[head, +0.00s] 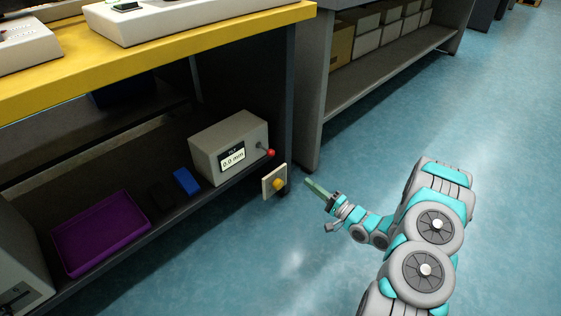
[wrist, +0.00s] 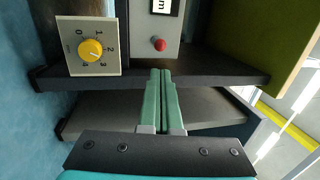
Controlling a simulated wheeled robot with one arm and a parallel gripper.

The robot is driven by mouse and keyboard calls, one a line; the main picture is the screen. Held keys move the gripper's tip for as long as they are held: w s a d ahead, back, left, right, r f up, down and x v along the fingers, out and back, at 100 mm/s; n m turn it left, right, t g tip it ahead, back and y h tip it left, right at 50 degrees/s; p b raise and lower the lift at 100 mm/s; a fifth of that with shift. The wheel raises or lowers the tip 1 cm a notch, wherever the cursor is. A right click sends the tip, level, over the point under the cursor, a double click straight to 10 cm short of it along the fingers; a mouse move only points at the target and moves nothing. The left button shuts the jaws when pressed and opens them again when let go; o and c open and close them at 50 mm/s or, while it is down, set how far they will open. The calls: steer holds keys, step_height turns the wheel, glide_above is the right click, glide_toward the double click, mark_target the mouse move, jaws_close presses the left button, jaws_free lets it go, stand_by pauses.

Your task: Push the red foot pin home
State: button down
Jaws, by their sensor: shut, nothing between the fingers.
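A red round-ended pin (head: 271,153) sticks out on a thin stem from the end of a light grey box (head: 229,146) with a small display that reads 0.0 mm. The box stands on the lower shelf under the yellow-edged bench. In the wrist view the red pin (wrist: 159,44) shows just beyond my fingertips, with a gap between. My gripper (head: 308,181) has green fingers, pressed together and empty. In the head view it is right of and below the pin, over the floor. In the wrist view the fingers (wrist: 161,72) point toward the box's end.
A cream plate with a yellow knob (head: 278,184) is fixed at the shelf edge close to the pin; its dial (wrist: 92,49) is numbered 0 to 4. A blue block (head: 186,181) and a purple tray (head: 100,232) are on the shelf. The floor right of the bench is clear.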

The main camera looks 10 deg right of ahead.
steer(key=b, duration=0.1)
glide_toward(269, 152)
steer(key=w, duration=0.1)
steer(key=w+a, duration=0.1)
steer(key=w, duration=0.1)
steer(key=w+a, duration=0.1)
steer(key=w, duration=0.1)
steer(key=shift+a, duration=0.25)
stand_by(0.4)
steer(key=x, duration=0.3)
steer(key=shift+d+f, duration=0.1)
steer(key=shift+f, duration=0.15)
